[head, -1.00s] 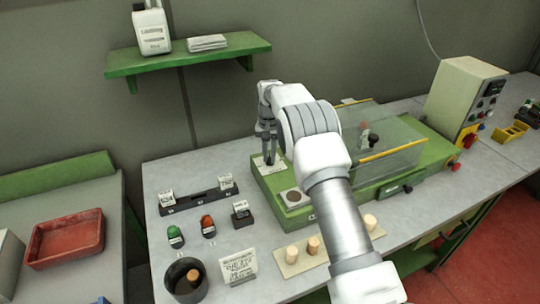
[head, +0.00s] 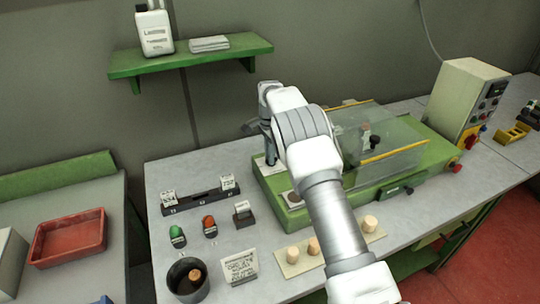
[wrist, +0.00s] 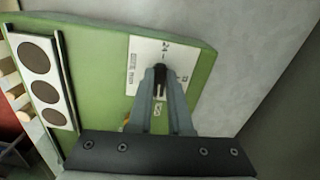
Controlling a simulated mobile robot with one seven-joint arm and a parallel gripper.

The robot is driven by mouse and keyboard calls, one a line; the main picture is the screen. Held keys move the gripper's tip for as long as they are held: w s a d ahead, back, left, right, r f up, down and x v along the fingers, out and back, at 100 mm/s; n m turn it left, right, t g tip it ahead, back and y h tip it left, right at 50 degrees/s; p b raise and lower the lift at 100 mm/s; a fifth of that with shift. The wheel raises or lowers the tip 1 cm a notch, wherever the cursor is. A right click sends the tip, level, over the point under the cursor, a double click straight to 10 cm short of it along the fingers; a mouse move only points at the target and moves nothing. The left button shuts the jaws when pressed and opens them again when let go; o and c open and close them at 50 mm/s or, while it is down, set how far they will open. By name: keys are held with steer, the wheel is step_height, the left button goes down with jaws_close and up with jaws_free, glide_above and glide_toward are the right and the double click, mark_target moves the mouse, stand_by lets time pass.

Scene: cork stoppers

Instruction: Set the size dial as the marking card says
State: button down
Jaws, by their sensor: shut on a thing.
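The size dial's white plate (wrist: 146,52) lies on the green machine top in the wrist view, with a "24" and other small marks on it. My gripper (wrist: 160,80) is over the plate, its fingers shut on the dark size dial (wrist: 160,92), which they mostly hide. In the head view my gripper (head: 267,152) points down at the machine's left end, and the plate (head: 262,166) shows beside it. The marking card (head: 240,267) stands upright at the front of the bench; its writing is too small to read surely.
The green machine (head: 415,165) has a clear guard and a light strip with dark discs. A dark cup (head: 188,283) with a cork, green and orange stamps (head: 209,227) and a cork board (head: 292,268) are at the front. A shelf (head: 190,58) hangs behind.

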steer(key=shift+r+m, duration=0.1)
steer(key=shift+m, duration=0.5)
steer(key=c, duration=0.8)
jaws_free()
steer(key=shift+c, duration=0.2)
step_height(320, 180, up, 17)
steer(key=p, duration=0.1)
steer(key=shift+r+p, duration=0.15)
steer(key=shift+p, duration=0.15)
